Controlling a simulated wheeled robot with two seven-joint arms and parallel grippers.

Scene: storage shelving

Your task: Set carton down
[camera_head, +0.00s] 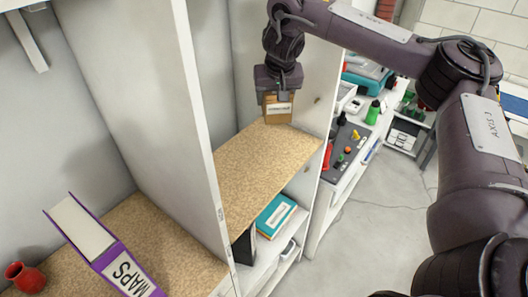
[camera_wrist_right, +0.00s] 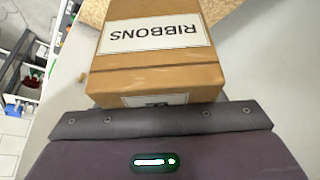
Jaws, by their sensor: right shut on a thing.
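A brown carton (camera_head: 278,112) with a white label is at the far right end of the cork-topped shelf board (camera_head: 255,170) in the head view. In the right wrist view the carton (camera_wrist_right: 160,77) fills the upper middle, its label reading RIBBONS upside down. My right gripper (camera_head: 279,92) comes down from above and is shut on the carton's upper part. The carton looks upright. I cannot tell whether its base touches the board. The gripper's fingertips are hidden. My left gripper is in neither view.
A white upright panel (camera_head: 190,100) divides this bay from the left one, which holds a purple MAPS binder (camera_head: 105,255) and a red vase (camera_head: 25,277). The board in front of the carton is bare. A teal book (camera_head: 275,215) lies on the shelf below. A cluttered bench (camera_head: 355,140) stands right.

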